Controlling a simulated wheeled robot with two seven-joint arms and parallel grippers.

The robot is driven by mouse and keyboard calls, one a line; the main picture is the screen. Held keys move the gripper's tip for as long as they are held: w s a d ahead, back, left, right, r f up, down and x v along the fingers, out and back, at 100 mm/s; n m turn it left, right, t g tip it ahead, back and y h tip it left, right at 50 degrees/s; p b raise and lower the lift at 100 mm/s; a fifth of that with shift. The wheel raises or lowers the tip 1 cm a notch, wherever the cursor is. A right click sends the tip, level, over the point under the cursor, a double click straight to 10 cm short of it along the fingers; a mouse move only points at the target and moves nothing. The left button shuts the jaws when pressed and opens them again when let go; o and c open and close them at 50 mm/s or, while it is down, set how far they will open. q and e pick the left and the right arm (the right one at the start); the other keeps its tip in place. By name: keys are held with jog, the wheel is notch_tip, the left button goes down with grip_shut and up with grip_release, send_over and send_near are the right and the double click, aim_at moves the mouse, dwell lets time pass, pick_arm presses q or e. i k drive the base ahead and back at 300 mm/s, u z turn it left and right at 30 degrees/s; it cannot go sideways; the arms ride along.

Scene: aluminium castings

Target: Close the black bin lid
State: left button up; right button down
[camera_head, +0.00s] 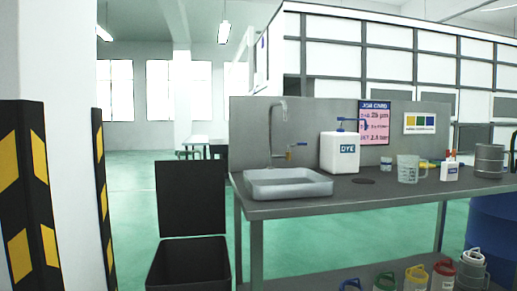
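A black bin (188,268) stands on the floor left of the workbench, at the lower middle-left of the head view. Its black lid (191,198) is open and stands upright at the back edge of the bin. The bin's dark inside shows from above, and I cannot make out anything in it. The lower part of the bin is cut off by the bottom of the view. Neither my left nor my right gripper shows in this view.
A grey workbench (380,196) with a sink tray (288,183), a white DYE container (340,153) and a clear jug (408,169) stands right of the bin. Yellow-black striped posts (28,200) stand at the left. Green floor (135,225) is clear between them and the bin.

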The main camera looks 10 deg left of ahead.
aim_at(191, 194)
jog(key=z, duration=0.1)
jog(key=i, duration=1.05)
jog(key=u, duration=0.3)
